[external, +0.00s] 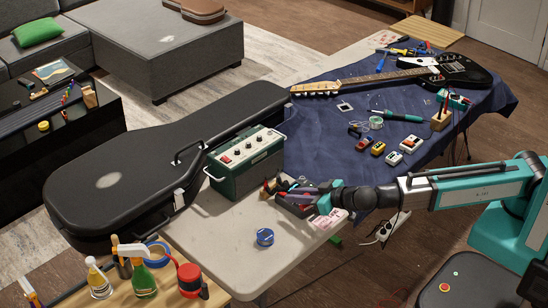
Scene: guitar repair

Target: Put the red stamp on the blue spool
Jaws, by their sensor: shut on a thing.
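My gripper (287,197) is at the table's right part, beside the green amplifier, low over the pale tabletop. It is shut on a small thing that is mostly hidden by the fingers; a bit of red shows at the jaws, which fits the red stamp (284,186). I cannot tell whether it touches the table. The blue spool (265,237) is a short round blue thing with a pale mark on top. It stands upright on the pale table (240,262), in front of my gripper and a little to the left, apart from it, with nothing on it.
The green amplifier (245,160) and a black guitar case (120,180) lie to the left. Small items cluster behind my gripper. Bottles, blue tape (158,254) and a red-and-black item (189,279) stand at the lower left. Pale tabletop around the blue spool is clear.

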